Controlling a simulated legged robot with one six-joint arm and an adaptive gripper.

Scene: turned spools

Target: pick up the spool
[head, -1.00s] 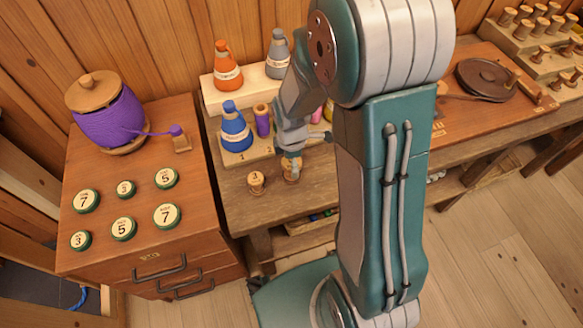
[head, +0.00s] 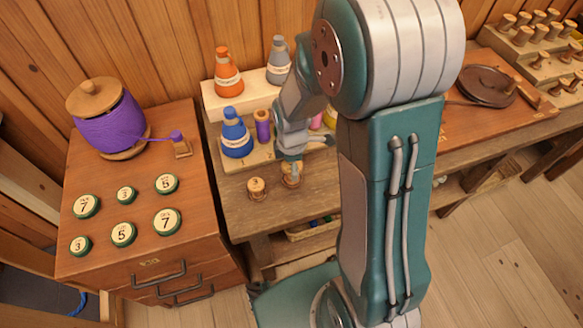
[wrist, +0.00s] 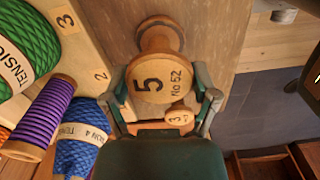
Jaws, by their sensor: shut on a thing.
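A wooden spool marked "5 No 52" (wrist: 160,80) fills the middle of the wrist view, end face towards the camera. My gripper (wrist: 164,92) has a finger on each side of the spool's top flange and is shut on it. In the head view my gripper (head: 291,158) points down over the bench front, with the spool (head: 291,180) below it, partly hidden by the fingers. I cannot tell whether the spool's base touches the bench. A smaller spool marked 3 (head: 257,187) stands just left of it; it also shows in the wrist view (wrist: 178,117).
A stepped rack behind holds a blue cone (head: 236,133), a purple spool (head: 263,125), an orange cone (head: 227,75) and a grey cone (head: 278,65). A drawer cabinet (head: 105,235) with numbered discs and a purple yarn pot (head: 112,120) stands left. The bench front left is clear.

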